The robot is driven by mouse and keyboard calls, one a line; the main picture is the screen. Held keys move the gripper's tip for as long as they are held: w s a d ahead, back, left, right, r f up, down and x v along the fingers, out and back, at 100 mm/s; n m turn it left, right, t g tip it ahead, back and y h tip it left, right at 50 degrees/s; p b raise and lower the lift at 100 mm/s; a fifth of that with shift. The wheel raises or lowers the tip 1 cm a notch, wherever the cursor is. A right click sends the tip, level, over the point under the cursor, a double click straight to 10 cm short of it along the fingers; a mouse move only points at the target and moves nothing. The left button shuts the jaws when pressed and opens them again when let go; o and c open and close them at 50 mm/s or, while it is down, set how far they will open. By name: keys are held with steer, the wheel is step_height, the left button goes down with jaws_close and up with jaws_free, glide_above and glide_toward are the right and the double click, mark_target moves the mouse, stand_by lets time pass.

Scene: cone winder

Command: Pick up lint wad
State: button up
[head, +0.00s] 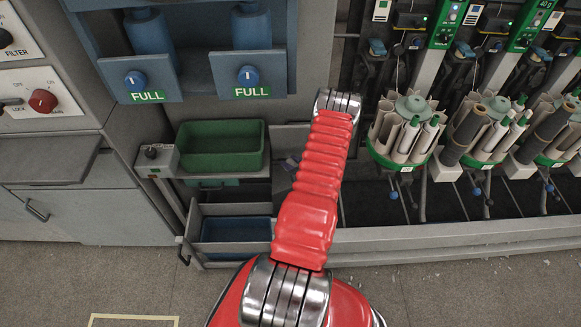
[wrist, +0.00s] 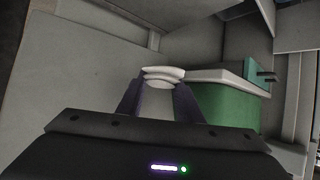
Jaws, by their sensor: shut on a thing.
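My gripper (wrist: 160,88) shows in the wrist view with its two dark purple fingers shut on a small white lint wad (wrist: 163,74). The wad sits between the fingertips and looks like two pale, flattened layers. In the head view my red arm hides most of the gripper, and the wad cannot be made out there. A small purplish part of the gripper (head: 292,162) shows just left of the arm, close to the green bin.
An empty green bin (head: 211,124) stands left of my arm, above an open drawer with a blue bin (head: 235,222). Blue hoppers marked FULL (head: 150,75) hang above. Spool carousels (head: 407,130) line the right side. A green surface (wrist: 228,108) lies right of the fingers.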

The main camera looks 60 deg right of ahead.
steer(key=s+a, duration=0.4)
steer(key=a, duration=0.4)
steer(key=s+a, duration=0.4)
steer(key=a, duration=0.4)
steer(key=shift+s+a+f, duration=0.15)
steer(key=shift+s+a, duration=0.1)
steer(key=shift+a, duration=0.15)
stand_by(0.7)
